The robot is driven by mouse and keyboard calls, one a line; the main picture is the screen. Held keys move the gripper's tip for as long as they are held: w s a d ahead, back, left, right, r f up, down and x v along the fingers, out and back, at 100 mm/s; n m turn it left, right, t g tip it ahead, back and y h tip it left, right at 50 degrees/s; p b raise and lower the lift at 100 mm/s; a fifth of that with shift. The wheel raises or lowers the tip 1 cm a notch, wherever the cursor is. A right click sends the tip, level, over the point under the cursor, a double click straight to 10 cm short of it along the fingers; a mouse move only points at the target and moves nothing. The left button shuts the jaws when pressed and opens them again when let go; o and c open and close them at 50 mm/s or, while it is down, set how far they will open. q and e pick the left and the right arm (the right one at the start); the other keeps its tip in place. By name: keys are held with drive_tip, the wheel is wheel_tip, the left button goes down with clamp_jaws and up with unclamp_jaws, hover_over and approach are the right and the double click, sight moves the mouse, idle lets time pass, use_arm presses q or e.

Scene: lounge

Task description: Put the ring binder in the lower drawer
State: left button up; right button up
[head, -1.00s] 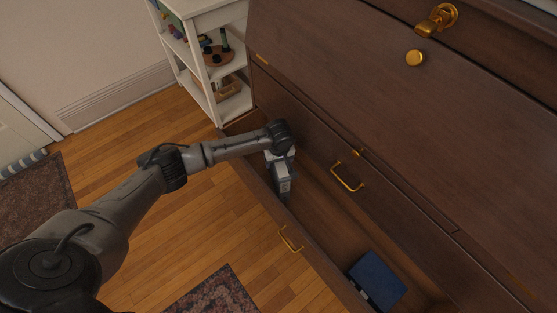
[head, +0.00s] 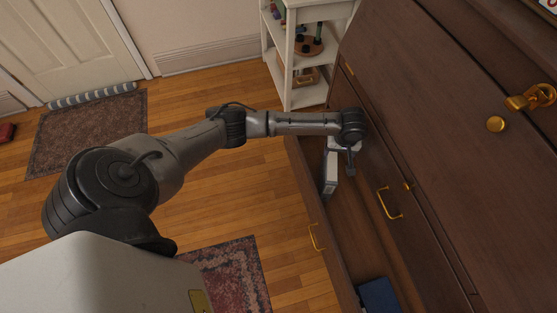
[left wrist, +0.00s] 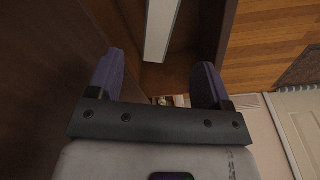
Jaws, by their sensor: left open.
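My right gripper is in neither view.
A dark blue book or folder (head: 378,295) lies in the near part of the drawer. The dark cabinet front (head: 420,130) rises at the right. A white shelf unit (head: 307,75) stands behind.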

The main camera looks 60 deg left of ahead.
use_arm(q)
drive_tip(key=s+d+f+m+t+h, duration=0.1)
drive_tip(key=s+d+f+m, duration=0.3)
drive_tip(key=s+d, duration=0.45)
drive_tip(key=s+d+f+m+t+h, duration=0.1)
drive_tip(key=s+d+m+h, duration=0.1)
drive_tip(key=s+d+m, duration=0.45)
drive_tip(key=s+a+r+m+y, duration=0.1)
drive_tip(key=s+a+r, duration=0.1)
drive_tip(key=s, duration=0.6)
drive_tip(key=s+a+r+m+t, duration=0.1)
drive_tip(key=s+a+r, duration=0.1)
drive_tip(key=s, duration=0.6)
drive_tip(key=shift+s+r+m+y, duration=0.35)
drive_tip(key=shift+s+r+y, duration=0.05)
drive_tip(key=shift+r, duration=0.1)
